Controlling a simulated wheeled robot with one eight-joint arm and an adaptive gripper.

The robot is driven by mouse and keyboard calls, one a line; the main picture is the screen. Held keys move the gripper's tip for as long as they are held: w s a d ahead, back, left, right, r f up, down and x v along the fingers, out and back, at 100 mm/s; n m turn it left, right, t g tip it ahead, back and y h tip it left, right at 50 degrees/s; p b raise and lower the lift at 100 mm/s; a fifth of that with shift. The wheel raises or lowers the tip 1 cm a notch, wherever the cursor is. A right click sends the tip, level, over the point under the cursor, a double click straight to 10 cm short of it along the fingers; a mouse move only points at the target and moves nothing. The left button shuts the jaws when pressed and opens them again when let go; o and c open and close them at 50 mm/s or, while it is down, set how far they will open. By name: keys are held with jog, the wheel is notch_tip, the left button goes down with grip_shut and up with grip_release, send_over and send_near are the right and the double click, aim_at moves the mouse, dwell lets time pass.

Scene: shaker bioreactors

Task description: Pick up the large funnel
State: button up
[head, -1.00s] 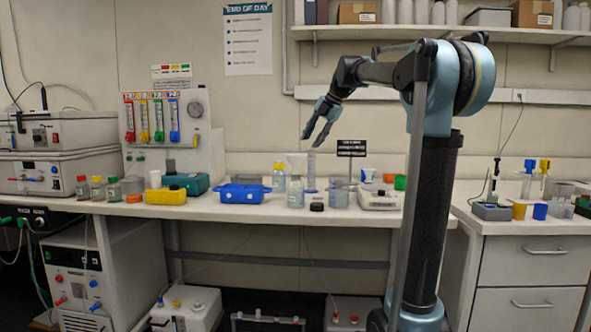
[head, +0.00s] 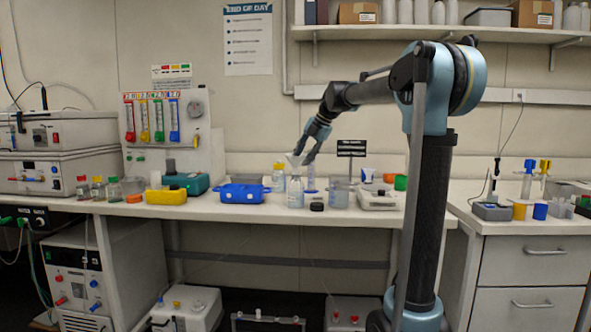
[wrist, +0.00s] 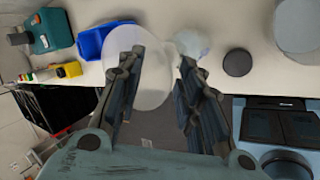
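The large funnel (head: 295,159) is a pale, translucent cone, wide end up, above a clear bottle (head: 296,192) on the bench. I cannot tell whether it rests in that bottle. In the wrist view its round mouth (wrist: 153,78) shows as a pale disc, partly covered by the left finger. My gripper (head: 304,158) points down at the funnel; in the wrist view it (wrist: 162,58) is open, with the disc reaching between the fingers. No firm grip shows, and contact with the left finger is unclear.
A black cap (head: 317,206) and a beaker (head: 339,194) stand right of the bottle. A balance (head: 378,200) is further right. The bench's front edge is close.

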jog(key=shift+c, duration=0.6)
grip_shut()
